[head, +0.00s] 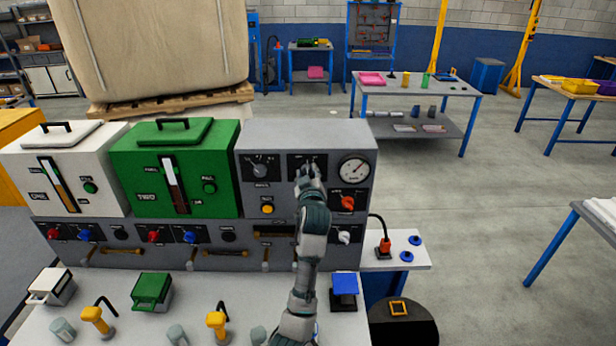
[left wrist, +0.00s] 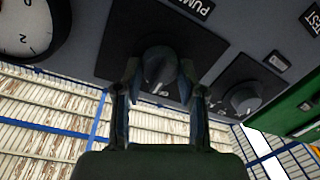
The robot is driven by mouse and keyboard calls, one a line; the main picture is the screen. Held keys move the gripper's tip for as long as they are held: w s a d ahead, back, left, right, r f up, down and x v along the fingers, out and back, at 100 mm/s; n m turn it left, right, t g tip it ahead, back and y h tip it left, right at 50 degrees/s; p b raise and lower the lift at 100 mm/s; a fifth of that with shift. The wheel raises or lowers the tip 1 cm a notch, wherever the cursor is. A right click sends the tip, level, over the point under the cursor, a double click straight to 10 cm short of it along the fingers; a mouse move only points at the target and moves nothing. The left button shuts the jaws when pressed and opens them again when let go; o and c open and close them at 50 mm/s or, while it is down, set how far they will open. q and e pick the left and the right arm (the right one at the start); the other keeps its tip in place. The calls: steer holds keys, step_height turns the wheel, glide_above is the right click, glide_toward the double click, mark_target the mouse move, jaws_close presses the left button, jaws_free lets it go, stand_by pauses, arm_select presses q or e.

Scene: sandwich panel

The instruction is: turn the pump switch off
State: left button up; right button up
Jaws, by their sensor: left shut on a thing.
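The pump switch (left wrist: 160,66) is a dark round knob on a black plate, under a label reading "PUM…" in the left wrist view. My left gripper (left wrist: 160,88) has one finger on each side of the knob and is shut on it. In the head view my left gripper (head: 308,172) is at the upper middle of the grey panel (head: 272,135) and hides most of the knob. A pale mark shows on the knob's face, but I cannot tell which setting it points to. My right gripper is not in view.
A dial knob (head: 260,168) is left of the gripper, a round gauge (head: 354,169) right of it, and a red knob (head: 348,203) below the gauge. A yellow button (head: 267,209) is lower left. White (head: 95,150) and green (head: 210,150) units stand to the left.

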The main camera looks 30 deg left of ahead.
arm_select(q)
steer(key=n, duration=0.5)
steer(key=shift+n+h+p, duration=0.3)
steer(key=shift+h+p, duration=0.1)
stand_by(0.3)
steer(key=o, duration=0.9)
steer(key=shift+c, duration=0.2)
steer(key=o, duration=0.3)
steer(key=shift+w+f, duration=0.1)
steer(key=shift+w, duration=0.1)
steer(key=shift+w+a+f, duration=0.1)
steer(key=shift+w+f, duration=0.05)
steer(key=shift+w, duration=0.1)
steer(key=shift+s, duration=0.3)
steer(key=f+v, duration=0.1)
steer(key=v, duration=1)
steer(key=shift+s+d+r, duration=0.15)
steer(key=shift+d+r, duration=0.2)
steer(key=shift+r, duration=0.15)
